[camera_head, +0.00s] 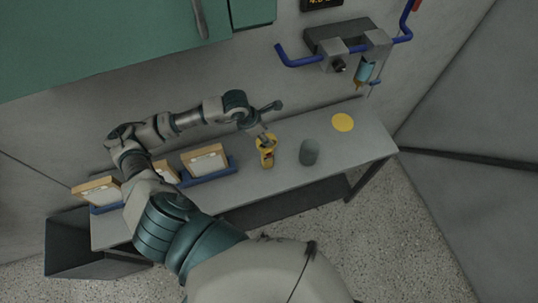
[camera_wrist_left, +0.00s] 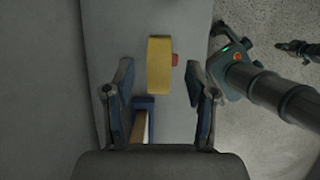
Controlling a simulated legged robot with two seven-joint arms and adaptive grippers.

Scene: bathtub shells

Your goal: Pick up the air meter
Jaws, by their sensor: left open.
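The air meter (camera_head: 266,158), a yellow handheld device with a dark front, stands on the grey table in the head view. In the left wrist view the yellow body (camera_wrist_left: 159,63) with a small red part lies between and beyond the fingertips. My left gripper (camera_head: 271,120) is above and just behind the air meter, with one finger close to its top. Its fingers are spread and empty in the left wrist view (camera_wrist_left: 160,85). I cannot tell whether a finger touches the meter.
A grey cylinder (camera_head: 309,152) stands right of the meter, and a yellow disc (camera_head: 343,122) lies farther right on the table (camera_head: 365,150). A blue tray (camera_head: 229,169) with boxes (camera_head: 205,160) is at left. A wall fixture with blue pipe (camera_head: 300,62) hangs behind.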

